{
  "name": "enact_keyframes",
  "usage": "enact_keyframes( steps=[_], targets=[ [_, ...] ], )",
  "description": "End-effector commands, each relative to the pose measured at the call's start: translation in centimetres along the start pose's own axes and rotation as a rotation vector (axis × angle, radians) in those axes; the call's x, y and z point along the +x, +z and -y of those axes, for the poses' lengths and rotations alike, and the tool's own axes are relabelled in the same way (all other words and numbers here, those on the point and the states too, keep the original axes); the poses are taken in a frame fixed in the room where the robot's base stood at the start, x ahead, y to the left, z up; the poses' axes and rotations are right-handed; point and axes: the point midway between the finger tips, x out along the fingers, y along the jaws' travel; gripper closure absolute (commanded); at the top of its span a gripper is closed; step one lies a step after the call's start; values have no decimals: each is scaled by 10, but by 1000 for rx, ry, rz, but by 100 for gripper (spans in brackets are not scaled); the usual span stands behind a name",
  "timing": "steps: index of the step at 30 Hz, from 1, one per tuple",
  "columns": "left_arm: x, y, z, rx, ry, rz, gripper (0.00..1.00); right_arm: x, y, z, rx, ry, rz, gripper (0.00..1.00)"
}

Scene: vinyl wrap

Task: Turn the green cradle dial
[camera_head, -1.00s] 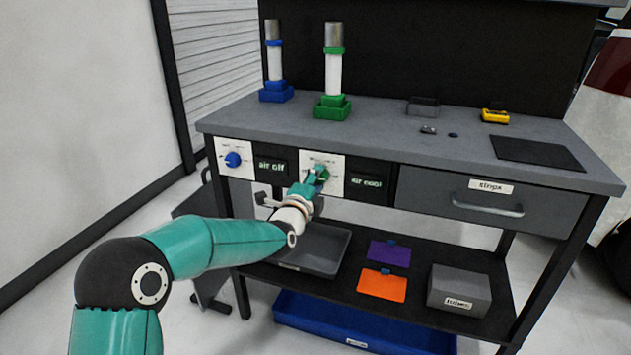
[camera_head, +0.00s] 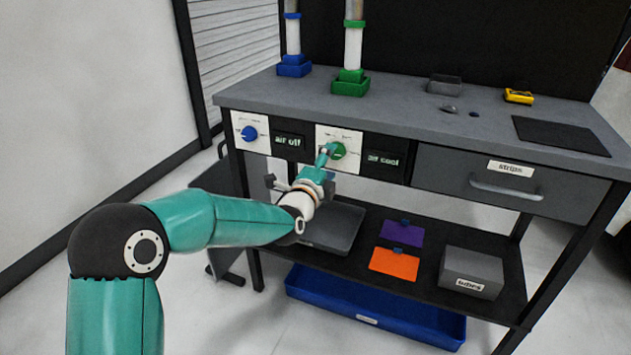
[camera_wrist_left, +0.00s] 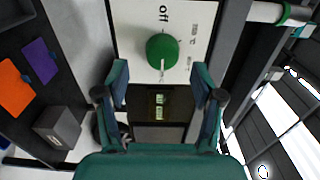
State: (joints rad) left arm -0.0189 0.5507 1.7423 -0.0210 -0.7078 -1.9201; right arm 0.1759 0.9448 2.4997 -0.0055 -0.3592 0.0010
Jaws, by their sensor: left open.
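The green cradle dial (camera_head: 339,151) is on a white panel at the bench front, left of a display (camera_head: 384,160) that seems to read "air cool". In the left wrist view the round green dial (camera_wrist_left: 162,51) faces me, with a pale pointer line on it and the word "off" beside it. My left gripper (camera_head: 325,156) is just in front and to the left of the dial in the head view. In the left wrist view its two fingers (camera_wrist_left: 160,72) are spread wide and empty, with the dial centred just beyond the tips. My right gripper is not in view.
A blue dial (camera_head: 249,133) with an "air off" display (camera_head: 289,141) is to the left. A strips drawer (camera_head: 510,188) is to the right. Tubes stand in blue (camera_head: 294,68) and green (camera_head: 350,84) cradles on the bench.

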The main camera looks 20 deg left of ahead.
Motion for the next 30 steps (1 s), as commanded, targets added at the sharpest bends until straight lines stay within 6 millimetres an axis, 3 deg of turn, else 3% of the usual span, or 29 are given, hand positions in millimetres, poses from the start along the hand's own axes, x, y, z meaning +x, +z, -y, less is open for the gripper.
enact_keyframes(
  steps=[6,13,18,30],
  targets=[
    [-43,0,0,1,2,0,32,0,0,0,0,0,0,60],
    [-77,0,-2,1,3,-1,32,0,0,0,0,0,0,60],
    [-87,0,-2,1,4,-1,32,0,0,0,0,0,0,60],
    [-88,0,-2,1,4,-1,32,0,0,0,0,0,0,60]
  ],
)
